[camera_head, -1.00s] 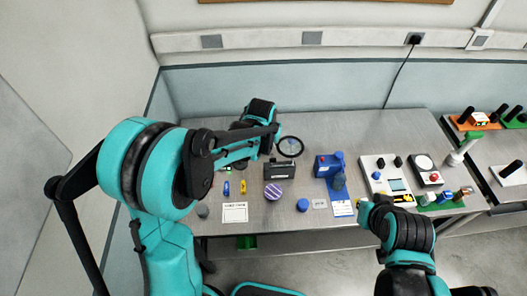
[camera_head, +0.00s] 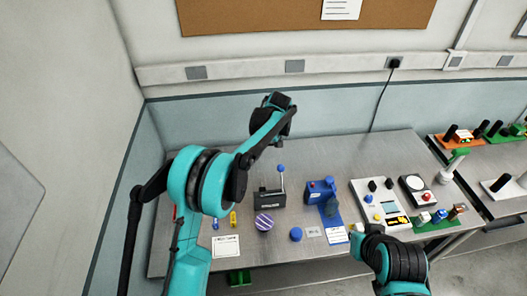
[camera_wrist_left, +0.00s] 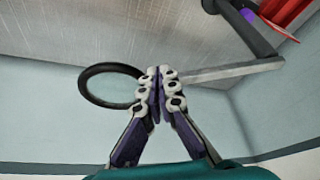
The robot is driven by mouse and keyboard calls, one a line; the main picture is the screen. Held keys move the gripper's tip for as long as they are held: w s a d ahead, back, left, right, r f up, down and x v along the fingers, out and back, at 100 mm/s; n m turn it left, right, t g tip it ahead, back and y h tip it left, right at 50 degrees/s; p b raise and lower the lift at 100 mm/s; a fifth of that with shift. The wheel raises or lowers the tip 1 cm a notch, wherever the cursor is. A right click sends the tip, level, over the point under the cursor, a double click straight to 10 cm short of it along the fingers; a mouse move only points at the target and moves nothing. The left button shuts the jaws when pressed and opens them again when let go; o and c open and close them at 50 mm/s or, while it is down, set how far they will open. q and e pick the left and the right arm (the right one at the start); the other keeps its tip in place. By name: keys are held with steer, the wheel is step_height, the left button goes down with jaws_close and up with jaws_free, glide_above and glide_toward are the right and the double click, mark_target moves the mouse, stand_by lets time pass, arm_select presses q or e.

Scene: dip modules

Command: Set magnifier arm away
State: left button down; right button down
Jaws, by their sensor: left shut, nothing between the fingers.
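The magnifier shows in the left wrist view as a black ring (camera_wrist_left: 84,88) at left and a grey bar (camera_wrist_left: 225,71) at right. The bar runs to a dark post (camera_wrist_left: 247,32) with a purple band. My left gripper (camera_wrist_left: 162,74) is shut and empty, its fingertips between ring and bar, overlapping the line of the arm; I cannot tell whether they touch it. In the head view my left arm reaches up over the table's back, and I cannot make out the ring, post or left fingertips. My right gripper (camera_head: 354,232) is low at the front edge, its jaws too small to read.
On the metal table (camera_head: 345,155) stand a black box (camera_head: 270,199) with a blue-knobbed lever, a purple striped disc (camera_head: 263,222), a blue device (camera_head: 322,192) and a white panel (camera_head: 379,206). A side table at right holds coloured modules. The table's back middle is clear.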

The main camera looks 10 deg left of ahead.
arm_select(q)
steer(key=w+a+n+g+y+p, duration=0.1)
steer(key=w+a+n, duration=0.3)
steer(key=w+a, duration=0.1)
steer(key=shift+a+n+g, duration=0.3)
steer(key=shift+a+n, duration=0.1)
steer(key=shift+a, duration=0.3)
steer(key=shift+w+a+r, duration=0.1)
steer(key=shift+w+a, duration=0.05)
